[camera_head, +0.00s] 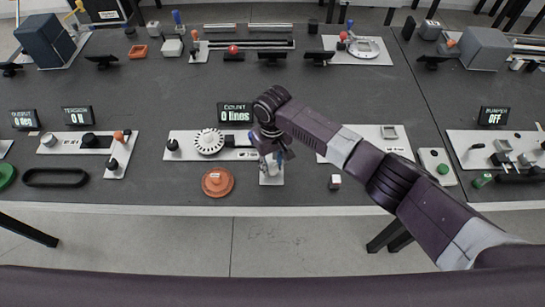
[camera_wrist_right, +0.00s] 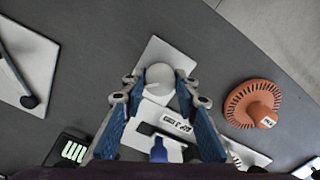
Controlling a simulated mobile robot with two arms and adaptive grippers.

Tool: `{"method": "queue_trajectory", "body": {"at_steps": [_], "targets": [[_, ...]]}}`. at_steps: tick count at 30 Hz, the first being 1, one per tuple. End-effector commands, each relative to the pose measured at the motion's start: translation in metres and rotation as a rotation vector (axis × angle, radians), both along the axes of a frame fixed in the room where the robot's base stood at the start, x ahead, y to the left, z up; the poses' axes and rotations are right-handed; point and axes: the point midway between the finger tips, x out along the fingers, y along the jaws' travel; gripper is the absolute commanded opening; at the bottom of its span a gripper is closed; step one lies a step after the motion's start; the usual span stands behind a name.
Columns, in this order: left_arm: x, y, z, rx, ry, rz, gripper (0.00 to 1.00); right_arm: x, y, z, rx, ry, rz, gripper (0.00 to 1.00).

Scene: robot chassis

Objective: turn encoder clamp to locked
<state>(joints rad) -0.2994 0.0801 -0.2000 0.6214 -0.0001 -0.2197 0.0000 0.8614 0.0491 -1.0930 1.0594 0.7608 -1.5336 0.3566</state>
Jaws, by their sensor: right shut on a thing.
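The encoder stand is a white plate (camera_head: 181,154) at the middle of the bench, with a white toothed disc (camera_head: 208,141) and a display reading "COUNT 0 lines" (camera_head: 235,113). My right gripper (camera_head: 270,167) is low at the plate's right end, above a small white base (camera_head: 271,181). In the right wrist view, its blue-padded fingers (camera_wrist_right: 157,88) are on either side of a pale round knob (camera_wrist_right: 160,77) and shut on it. A blue-tipped part (camera_wrist_right: 158,150) shows between the fingers. My wrist covers part of the stand, and I cannot tell the clamp's setting. My left gripper is out of view.
A loose orange slotted disc (camera_head: 217,182) lies left of the gripper, near the front edge. A small white-and-red block (camera_head: 335,182) lies to the right. Another white plate (camera_head: 395,150) is partly under my arm. The bench front between them is clear.

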Motion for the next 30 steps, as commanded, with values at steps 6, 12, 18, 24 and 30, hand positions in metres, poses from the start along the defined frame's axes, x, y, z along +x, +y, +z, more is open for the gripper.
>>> {"method": "queue_trajectory", "body": {"at_steps": [6,12,18,24,30], "targets": [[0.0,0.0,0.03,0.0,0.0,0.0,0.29,-0.001,0.001,0.005,0.001,0.003,-0.206,0.04],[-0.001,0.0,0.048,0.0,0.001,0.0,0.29,-0.001,0.001,0.005,0.0,0.002,-0.391,0.04],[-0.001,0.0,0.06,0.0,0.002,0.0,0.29,0.0,0.001,0.004,0.001,0.0,-0.55,0.04],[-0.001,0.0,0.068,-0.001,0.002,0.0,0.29,0.001,0.001,0.003,0.0,-0.002,-0.668,0.04],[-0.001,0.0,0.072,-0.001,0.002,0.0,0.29,0.001,0.0,0.002,0.0,-0.003,-0.739,0.04]]}}
